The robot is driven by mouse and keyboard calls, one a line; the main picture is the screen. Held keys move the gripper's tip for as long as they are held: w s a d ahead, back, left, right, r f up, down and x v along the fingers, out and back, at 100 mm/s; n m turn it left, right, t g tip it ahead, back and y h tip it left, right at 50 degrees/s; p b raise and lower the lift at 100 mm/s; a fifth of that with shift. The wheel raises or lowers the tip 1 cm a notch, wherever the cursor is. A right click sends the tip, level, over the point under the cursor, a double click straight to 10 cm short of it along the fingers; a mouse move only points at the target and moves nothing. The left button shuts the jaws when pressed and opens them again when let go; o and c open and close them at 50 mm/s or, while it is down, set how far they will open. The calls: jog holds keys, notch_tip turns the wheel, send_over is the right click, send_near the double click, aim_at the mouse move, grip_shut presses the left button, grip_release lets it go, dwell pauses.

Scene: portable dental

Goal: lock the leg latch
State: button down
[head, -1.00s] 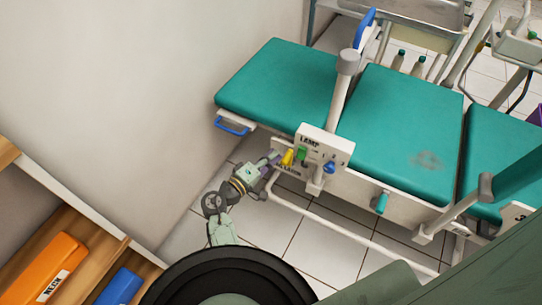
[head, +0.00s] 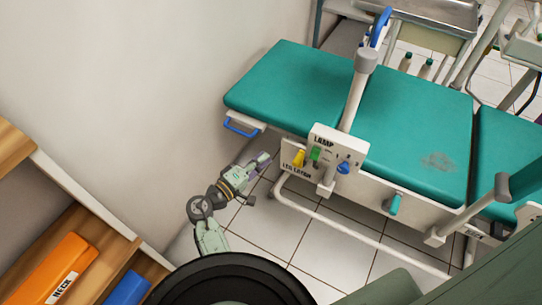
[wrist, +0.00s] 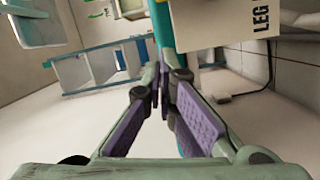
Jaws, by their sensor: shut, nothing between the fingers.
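The leg latch plate (head: 292,168) is a white panel low on the side of the teal chair, with dark lettering only partly legible. A yellow lever (head: 299,158) sits on it, and I cannot tell its lock position. In the wrist view the plate (wrist: 225,25) shows at the upper right with "LEG" on it; the lever is not clearly visible there. My gripper (head: 265,157) is to the left of the lever, apart from it. Its purple-padded fingers are together and empty in the wrist view (wrist: 158,92).
The lamp panel (head: 338,150) with green and blue controls overlaps the latch plate on the right. A blue handle (head: 241,128) hangs under the teal cushion (head: 290,85). A white tube frame (head: 340,232) runs below. A wooden shelf with an orange box (head: 50,268) stands at lower left.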

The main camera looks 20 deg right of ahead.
jog(key=v, duration=0.5)
jog(key=shift+s+a+b, duration=0.15)
jog(key=shift+b, duration=0.2)
jog(key=shift+f, duration=0.1)
